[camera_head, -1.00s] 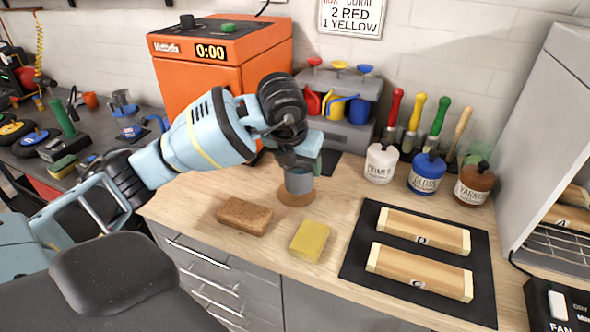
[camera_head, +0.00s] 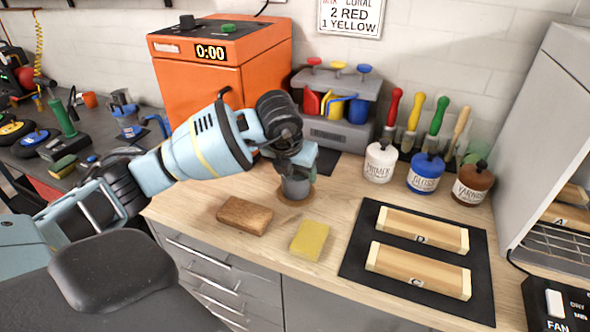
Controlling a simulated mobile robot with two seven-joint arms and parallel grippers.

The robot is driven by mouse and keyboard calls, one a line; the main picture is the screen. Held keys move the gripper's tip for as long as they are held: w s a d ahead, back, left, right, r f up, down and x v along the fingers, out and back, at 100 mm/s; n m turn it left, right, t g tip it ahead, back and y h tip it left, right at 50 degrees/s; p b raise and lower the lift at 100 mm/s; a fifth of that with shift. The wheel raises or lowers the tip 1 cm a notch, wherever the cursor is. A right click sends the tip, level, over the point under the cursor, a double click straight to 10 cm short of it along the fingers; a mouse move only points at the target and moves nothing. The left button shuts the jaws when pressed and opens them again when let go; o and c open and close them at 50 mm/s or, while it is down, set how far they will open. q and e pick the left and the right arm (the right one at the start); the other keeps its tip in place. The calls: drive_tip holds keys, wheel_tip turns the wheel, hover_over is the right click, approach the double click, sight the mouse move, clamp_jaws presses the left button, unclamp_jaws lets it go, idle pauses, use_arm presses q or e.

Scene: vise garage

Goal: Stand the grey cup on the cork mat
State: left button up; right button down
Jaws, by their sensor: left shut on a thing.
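The grey cup (camera_head: 296,187) is upright at the round cork mat (camera_head: 284,198) on the wooden counter. My left gripper (camera_head: 297,172) is shut on the cup from above, and its fingers hide the cup's upper part. The mat's rim shows around the cup's lower end. The cup looks to be at or just above the mat; I cannot tell whether its base touches. My right gripper is not in view.
A brown block (camera_head: 245,216) and a yellow sponge (camera_head: 310,240) lie in front of the mat. An orange machine (camera_head: 220,95) stands behind left. A black mat (camera_head: 355,250) with two wooden pieces and several jars are at right.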

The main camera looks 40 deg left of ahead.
use_arm(q)
drive_tip(key=o, duration=0.6)
drive_tip(key=shift+f, duration=0.15)
drive_tip(key=shift+c, duration=0.2)
drive_tip(key=o, duration=0.5)
drive_tip(key=shift+c, duration=0.2)
drive_tip(key=shift+s+r, duration=0.1)
drive_tip(key=shift+r, duration=0.45)
drive_tip(key=v, duration=1.1)
drive_tip(key=shift+p, duration=0.3)
drive_tip(key=shift+s+r, duration=0.1)
